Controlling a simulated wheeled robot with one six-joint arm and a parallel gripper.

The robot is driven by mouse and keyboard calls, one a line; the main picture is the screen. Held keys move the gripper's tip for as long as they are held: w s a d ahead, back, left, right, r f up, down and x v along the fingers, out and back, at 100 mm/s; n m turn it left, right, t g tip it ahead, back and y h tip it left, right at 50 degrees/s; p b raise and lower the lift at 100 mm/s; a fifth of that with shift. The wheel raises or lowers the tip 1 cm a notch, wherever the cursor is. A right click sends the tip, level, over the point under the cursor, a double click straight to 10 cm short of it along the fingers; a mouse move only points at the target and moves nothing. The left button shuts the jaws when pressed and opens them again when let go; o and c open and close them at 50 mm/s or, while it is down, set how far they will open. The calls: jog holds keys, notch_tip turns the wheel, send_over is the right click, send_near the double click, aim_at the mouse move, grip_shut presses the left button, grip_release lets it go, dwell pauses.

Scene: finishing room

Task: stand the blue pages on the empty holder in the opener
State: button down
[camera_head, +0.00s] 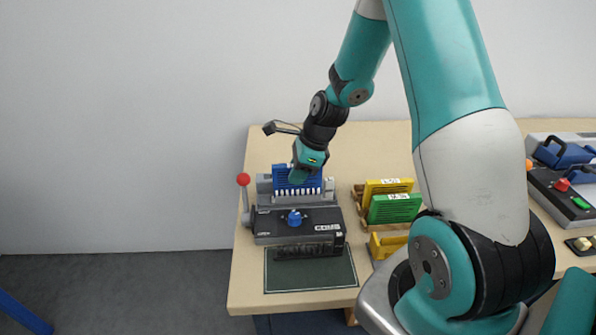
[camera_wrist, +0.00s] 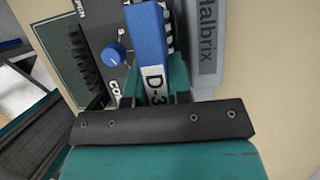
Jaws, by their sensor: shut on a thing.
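My gripper (camera_head: 301,175) is shut on the blue pages (camera_head: 283,181), upright at the back of the opener (camera_head: 273,225). In the wrist view the blue pages (camera_wrist: 147,35), with a white "D-3" label, sit between the teal fingers of my gripper (camera_wrist: 156,90). The opener is a dark grey machine with a blue knob and a red-balled lever. A row of white teeth, seemingly the holder (camera_head: 297,192), shows along the pages' lower edge. I cannot tell whether the pages touch it or are just above or behind it.
A wooden rack right of the opener holds yellow pages (camera_head: 388,186) and green pages (camera_head: 394,208). Another machine (camera_head: 560,180) stands far right. The table behind the rack is clear.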

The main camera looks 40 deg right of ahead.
jog(key=shift+f+b, duration=0.35)
jog(key=shift+f, duration=0.25)
jog(key=c, duration=1.3)
grip_release()
jog(key=p+v, duration=0.3)
jog(key=shift+r, duration=0.25)
jog(key=p+v, duration=0.7)
jog(key=shift+s+d+r, duration=0.1)
jog(key=shift+d+r, duration=0.05)
jog(key=shift+r, duration=0.1)
